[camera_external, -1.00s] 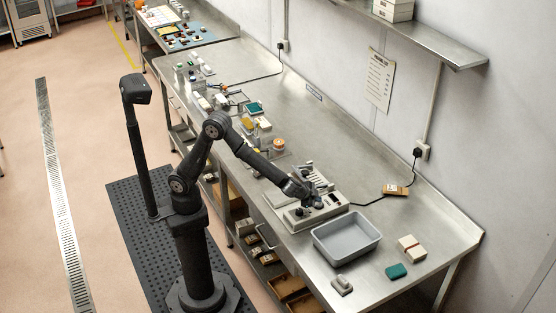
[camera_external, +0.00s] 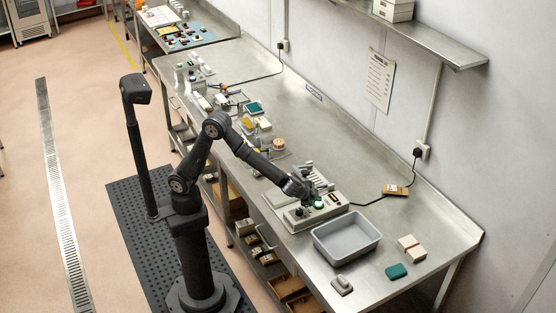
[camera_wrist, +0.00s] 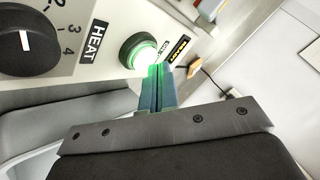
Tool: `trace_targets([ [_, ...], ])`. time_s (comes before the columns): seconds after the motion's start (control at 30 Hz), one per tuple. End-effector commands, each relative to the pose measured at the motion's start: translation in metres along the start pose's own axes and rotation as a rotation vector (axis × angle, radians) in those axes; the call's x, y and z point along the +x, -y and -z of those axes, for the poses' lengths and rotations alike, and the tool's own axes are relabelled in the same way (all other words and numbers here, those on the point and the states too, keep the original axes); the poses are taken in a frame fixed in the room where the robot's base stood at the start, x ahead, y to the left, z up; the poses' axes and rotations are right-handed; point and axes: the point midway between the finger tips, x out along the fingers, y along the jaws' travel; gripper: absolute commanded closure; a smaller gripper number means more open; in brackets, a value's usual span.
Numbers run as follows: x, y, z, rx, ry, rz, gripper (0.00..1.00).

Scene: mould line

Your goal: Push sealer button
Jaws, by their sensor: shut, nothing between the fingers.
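The sealer (camera_external: 290,221) is a pale machine on the steel bench, with a dial (camera_wrist: 25,40) marked HEAT in the wrist view. Its round button (camera_wrist: 138,52) glows green there, and the green glow also shows in the external view (camera_external: 318,205). My gripper (camera_wrist: 158,72) is shut and empty. Its fingertips are right at the lower right edge of the lit button in the wrist view, and green light falls on them. I cannot tell whether they touch it. In the external view my gripper (camera_external: 308,197) is at the sealer's front panel.
A grey tub (camera_external: 347,258) stands right beside the sealer. A teal block (camera_external: 396,271), a pale block (camera_external: 411,247) and a small grey item (camera_external: 342,285) lie near the bench's right end. A brown tagged box (camera_external: 396,190) is on the cable near the wall.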

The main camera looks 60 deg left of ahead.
Motion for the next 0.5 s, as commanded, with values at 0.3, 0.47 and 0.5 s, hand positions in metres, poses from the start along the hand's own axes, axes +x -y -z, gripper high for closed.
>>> trace_targets([
  [0.3,-0.018,0.013,0.014,-0.002,-0.003,0.000,1.00],
  [0.47,-0.029,0.021,0.021,-0.002,-0.002,0.000,1.00],
  [0.5,-0.032,0.023,0.023,-0.002,-0.002,0.000,1.00],
])
